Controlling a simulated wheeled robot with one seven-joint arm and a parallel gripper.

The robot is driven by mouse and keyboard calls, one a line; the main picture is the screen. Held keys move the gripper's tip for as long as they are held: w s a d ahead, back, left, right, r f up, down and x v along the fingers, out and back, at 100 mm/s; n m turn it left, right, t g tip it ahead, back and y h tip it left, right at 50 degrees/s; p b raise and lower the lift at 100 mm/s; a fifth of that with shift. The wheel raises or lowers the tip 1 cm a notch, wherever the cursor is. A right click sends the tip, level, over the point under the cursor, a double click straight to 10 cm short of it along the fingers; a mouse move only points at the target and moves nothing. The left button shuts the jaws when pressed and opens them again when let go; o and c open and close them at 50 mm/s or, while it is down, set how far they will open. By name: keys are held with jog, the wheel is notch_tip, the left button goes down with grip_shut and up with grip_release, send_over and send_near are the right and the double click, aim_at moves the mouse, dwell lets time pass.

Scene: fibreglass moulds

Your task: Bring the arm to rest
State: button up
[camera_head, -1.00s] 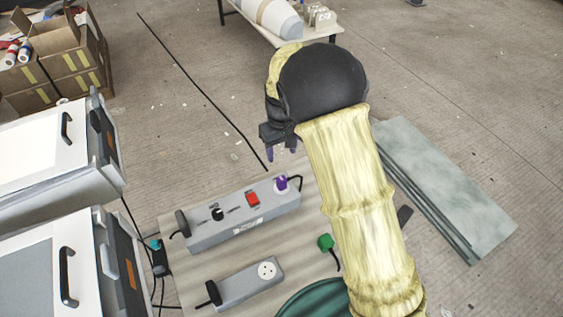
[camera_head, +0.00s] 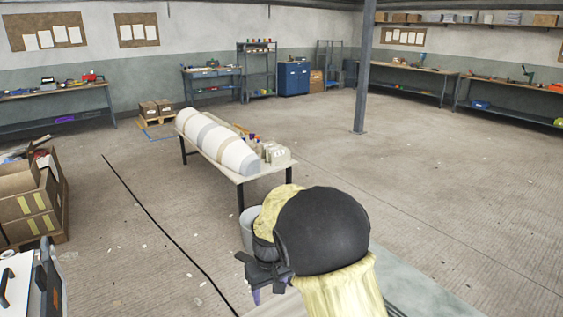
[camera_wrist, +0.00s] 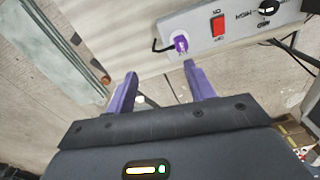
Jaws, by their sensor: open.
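My gripper (camera_wrist: 158,82) shows in the wrist view with its two purple fingers spread apart and nothing between them. In the head view my gripper (camera_head: 266,292) hangs at the end of my bent, yellow-covered arm, low in the picture. In the wrist view, a grey power box (camera_wrist: 225,28) lies beyond the fingers, with a red switch (camera_wrist: 218,25), a black knob and a purple plug (camera_wrist: 181,43) in it. The fingers appear apart from the plug. The box is out of the head view.
A table (camera_head: 240,177) with a long white and tan mould (camera_head: 215,140) stands ahead. A grey bin (camera_head: 247,225) is behind my arm. Cardboard boxes (camera_head: 30,205) stand at left. A black cable (camera_head: 165,230) crosses the floor. A post (camera_head: 363,70) rises at right; open floor surrounds it.

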jog(key=s+d+r+m+t+p, duration=0.1)
jog(key=s+d+r+m, duration=0.1)
jog(key=s+d, duration=0.6)
jog(key=s+d+r+m+t+p, duration=0.1)
jog(key=s+d+r+m, duration=0.2)
jog(key=s+d, duration=0.5)
jog(key=d, duration=0.3)
jog(key=shift+s+r+m, duration=0.25)
jog(key=shift+r+m, duration=0.1)
jog(key=shift+m, duration=0.05)
jog(key=shift+d, duration=0.1)
jog(key=shift+c, duration=0.2)
